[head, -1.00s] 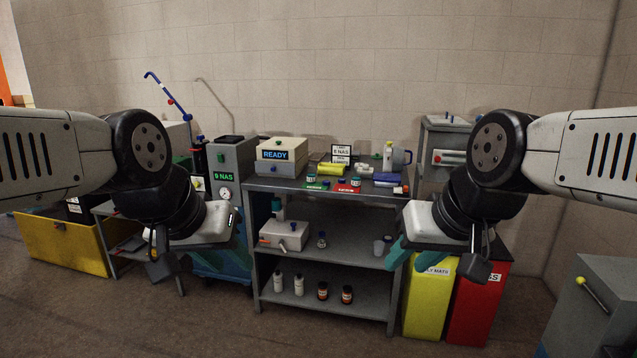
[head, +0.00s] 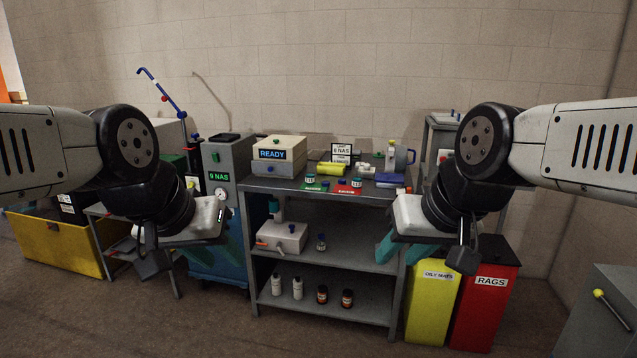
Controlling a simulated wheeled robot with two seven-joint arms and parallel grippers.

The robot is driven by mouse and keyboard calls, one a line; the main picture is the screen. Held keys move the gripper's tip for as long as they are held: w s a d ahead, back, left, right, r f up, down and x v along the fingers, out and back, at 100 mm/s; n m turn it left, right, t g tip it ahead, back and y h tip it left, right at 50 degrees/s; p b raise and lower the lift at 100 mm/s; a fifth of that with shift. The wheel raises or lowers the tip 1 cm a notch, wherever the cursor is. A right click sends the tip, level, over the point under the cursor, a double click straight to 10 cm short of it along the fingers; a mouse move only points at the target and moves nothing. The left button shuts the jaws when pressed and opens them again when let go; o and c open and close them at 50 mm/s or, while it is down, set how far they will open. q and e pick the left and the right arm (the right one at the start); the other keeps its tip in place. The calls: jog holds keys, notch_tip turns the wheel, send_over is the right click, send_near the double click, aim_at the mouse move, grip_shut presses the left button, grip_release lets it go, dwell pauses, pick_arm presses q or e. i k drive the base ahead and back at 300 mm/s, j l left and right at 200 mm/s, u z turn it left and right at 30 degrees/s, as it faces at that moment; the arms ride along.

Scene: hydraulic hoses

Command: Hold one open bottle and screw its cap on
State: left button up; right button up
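A small bottle (head: 310,180) stands on the green mat (head: 313,188) on the bench's top, and another small bottle (head: 357,183) stands on the red mat (head: 347,190). Small blue things that look like caps (head: 341,182) lie near them; they are too small to tell surely. Another small bottle (head: 322,242) stands on the middle shelf. My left gripper (head: 200,252) hangs left of the bench, its teal fingers apart and empty. My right gripper (head: 415,250) hangs in front of the bench's right end, its teal fingers apart and empty. Both are well short of the bottles.
The grey shelf bench (head: 320,203) also holds a READY box (head: 278,155), a yellow cylinder (head: 330,169) and a jug (head: 402,158). Several bottles stand on its lowest shelf. A yellow bin (head: 430,308) and red bin (head: 485,308) stand at right. The floor in front is clear.

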aim_at(309, 173)
jog(key=i+l+u, duration=0.15)
jog(key=i, duration=0.4)
jog(key=i+l+u, duration=0.15)
jog(key=i+l, duration=0.15)
jog(key=i, duration=0.25)
jog(key=i+l+u, duration=0.2)
jog(key=i, duration=0.35)
jog(key=i+l+u, duration=0.15)
jog(key=i+l, duration=0.35)
